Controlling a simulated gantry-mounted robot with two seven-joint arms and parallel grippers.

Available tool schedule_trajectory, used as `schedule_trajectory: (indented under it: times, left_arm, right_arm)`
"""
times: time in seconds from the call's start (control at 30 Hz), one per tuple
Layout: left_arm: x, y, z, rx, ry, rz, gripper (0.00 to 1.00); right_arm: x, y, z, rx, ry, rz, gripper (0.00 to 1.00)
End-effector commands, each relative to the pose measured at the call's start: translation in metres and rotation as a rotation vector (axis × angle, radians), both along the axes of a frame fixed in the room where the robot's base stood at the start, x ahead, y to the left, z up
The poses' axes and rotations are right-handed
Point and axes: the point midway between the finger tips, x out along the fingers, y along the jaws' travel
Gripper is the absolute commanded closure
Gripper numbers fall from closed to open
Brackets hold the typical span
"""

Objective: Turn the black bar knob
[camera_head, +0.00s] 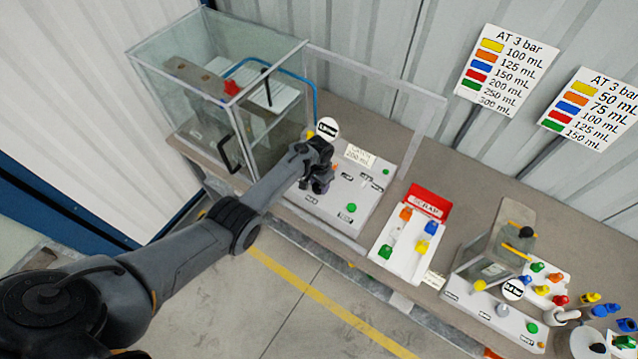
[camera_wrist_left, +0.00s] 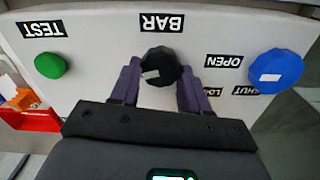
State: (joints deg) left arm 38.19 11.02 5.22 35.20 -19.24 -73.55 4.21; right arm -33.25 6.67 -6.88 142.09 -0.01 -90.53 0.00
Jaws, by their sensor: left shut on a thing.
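The black bar knob (camera_wrist_left: 160,67) is a round, faceted knob with a pale mark, below a BAR label (camera_wrist_left: 161,22) in the left wrist view. My left gripper (camera_wrist_left: 161,82) has a finger on either side of the knob and is shut on it. In the head view my left gripper (camera_head: 318,184) is at the white control panel (camera_head: 340,205), and the arm hides the knob there. My right gripper is not in view.
A green button (camera_wrist_left: 50,65) and a blue knob (camera_wrist_left: 276,71) flank the black knob. A glass-walled case (camera_head: 180,100) stands left of the panel.

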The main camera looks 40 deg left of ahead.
Motion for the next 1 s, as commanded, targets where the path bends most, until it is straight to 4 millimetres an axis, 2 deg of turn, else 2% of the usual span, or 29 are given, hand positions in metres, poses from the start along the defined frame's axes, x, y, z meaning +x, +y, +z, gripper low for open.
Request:
schedule_trajectory:
  times: [0.53, 0.57, 0.7, 1.0]
  left_arm:
    - [0.0002, -0.0001, 0.0001, 0.0, -0.001, -0.026, 0.85]
    - [0.0002, -0.0001, 0.0001, 0.0, -0.001, -0.026, 0.5]
    - [0.0002, -0.0002, 0.0001, 0.0, -0.001, -0.025, 0.29]
    - [0.0002, -0.0003, 0.001, 0.0, -0.001, -0.025, 0.29]
  right_arm:
    - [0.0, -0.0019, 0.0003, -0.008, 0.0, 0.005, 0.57]
    - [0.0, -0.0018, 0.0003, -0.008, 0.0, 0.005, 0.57]
    - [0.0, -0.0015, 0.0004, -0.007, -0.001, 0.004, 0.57]
    - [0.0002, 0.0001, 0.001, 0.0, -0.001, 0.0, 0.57]
